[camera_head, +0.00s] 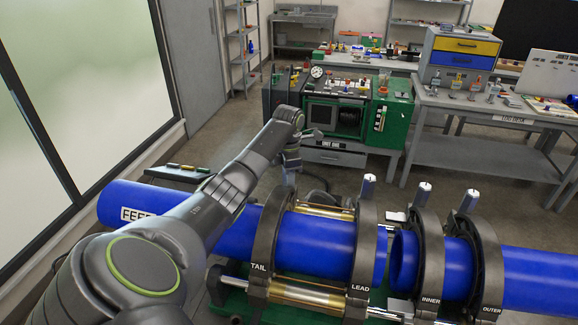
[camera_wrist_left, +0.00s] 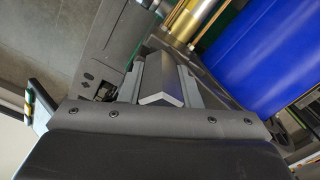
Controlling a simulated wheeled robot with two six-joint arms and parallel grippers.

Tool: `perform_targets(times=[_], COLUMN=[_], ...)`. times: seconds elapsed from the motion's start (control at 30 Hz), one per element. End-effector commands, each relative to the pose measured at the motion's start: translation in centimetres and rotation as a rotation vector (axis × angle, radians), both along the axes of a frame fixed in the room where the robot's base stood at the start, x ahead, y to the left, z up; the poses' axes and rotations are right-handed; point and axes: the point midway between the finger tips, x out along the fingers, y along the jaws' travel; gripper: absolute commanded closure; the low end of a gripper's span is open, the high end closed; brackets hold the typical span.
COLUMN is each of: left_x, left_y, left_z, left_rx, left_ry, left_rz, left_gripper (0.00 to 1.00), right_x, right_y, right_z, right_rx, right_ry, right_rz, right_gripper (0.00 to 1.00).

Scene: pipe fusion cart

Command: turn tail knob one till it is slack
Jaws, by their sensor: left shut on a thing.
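The tail clamp (camera_head: 265,245) is a dark ring labelled TAIL around the blue pipe (camera_head: 315,246). Its knob (camera_head: 289,178) stands at the top of the ring, mostly covered by my left gripper (camera_head: 290,163). In the left wrist view the knob is a silver, flat-sided piece (camera_wrist_left: 160,88) between the fingers of my left gripper (camera_wrist_left: 158,80), which is shut on it. The blue pipe (camera_wrist_left: 240,55) lies just beyond. How tight the knob is cannot be seen. My right gripper is not in view.
The lead (camera_head: 368,240), inner (camera_head: 431,250) and outer (camera_head: 487,255) clamps stand to the right, each with an upright silver knob. A gap separates the two pipe ends. A green machine unit (camera_head: 396,115) and a grey bench (camera_head: 460,155) stand behind.

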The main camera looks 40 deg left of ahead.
Motion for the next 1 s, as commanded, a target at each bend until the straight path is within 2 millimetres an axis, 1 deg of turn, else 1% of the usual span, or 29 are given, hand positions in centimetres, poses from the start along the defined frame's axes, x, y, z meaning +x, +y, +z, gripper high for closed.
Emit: perform_targets(times=[0.03, 0.27, 0.57, 0.67, 0.87, 1.0], left_x=[0.15, 0.15, 0.15, 0.15, 0.15, 0.14], left_y=[0.08, 0.09, 0.1, 0.1, 0.11, 0.11], left_z=[0.27, 0.27, 0.28, 0.28, 0.28, 0.28], left_rx=[0.003, 0.003, 0.003, 0.003, 0.003, 0.003], left_ry=[-0.007, -0.007, -0.007, -0.007, -0.007, -0.007], left_rz=[0.008, 0.014, 0.241, 0.268, 0.269, 0.345], left_gripper=[0.93, 0.93, 0.93, 0.93, 0.93, 0.93], right_x=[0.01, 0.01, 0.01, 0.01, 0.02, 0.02], right_y=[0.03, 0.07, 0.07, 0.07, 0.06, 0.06], right_z=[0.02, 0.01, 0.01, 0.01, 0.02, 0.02], right_rx=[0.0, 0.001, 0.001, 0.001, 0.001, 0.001], right_ry=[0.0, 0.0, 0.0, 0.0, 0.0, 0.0], right_rz=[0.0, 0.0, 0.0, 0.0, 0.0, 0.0], right_gripper=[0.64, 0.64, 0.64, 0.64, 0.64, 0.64])
